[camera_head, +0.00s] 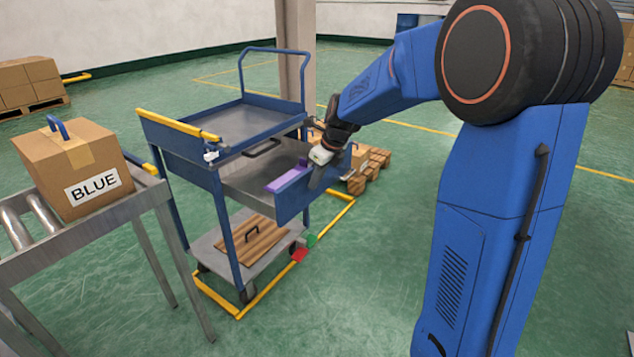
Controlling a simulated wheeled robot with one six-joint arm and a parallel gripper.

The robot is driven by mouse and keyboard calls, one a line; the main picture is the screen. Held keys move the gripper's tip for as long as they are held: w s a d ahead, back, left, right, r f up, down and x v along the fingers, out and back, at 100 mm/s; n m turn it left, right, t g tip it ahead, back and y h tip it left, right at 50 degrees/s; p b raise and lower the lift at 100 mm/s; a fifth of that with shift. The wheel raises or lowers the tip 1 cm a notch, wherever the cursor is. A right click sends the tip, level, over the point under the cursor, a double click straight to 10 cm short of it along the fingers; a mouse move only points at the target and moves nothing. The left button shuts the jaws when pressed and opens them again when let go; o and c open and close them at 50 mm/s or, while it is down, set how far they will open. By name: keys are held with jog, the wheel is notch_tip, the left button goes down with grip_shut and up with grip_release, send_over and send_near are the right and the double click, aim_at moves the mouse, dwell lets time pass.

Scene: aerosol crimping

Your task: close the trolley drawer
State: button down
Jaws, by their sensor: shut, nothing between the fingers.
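The blue trolley (178,142) stands in the middle of the view, with a grey top tray and a yellow bar on its near left edge. Its drawer (245,178) is pulled out toward the right, and its blue front panel (292,199) faces my arm. A purple block (288,179) lies in the drawer near the front. My gripper (318,178) is shut and empty at the right part of the drawer front. Its fingers point down and overlap the panel; I cannot tell whether they touch it.
A roller conveyor (90,235) at the left carries a box marked BLUE (88,170). The trolley's lower shelf (228,238) holds a wooden board with a handle (250,243). A pallet (372,172) stands behind my gripper, near a pillar (295,50).

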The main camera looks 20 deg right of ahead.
jog(key=w+a, duration=0.3)
jog(key=w, duration=0.1)
jog(key=w+a, duration=0.3)
jog(key=w, duration=0.2)
jog(key=w+a, duration=0.3)
jog(key=w, duration=0.1)
jog(key=shift+w+a, duration=0.2)
jog(key=shift+a, duration=0.15)
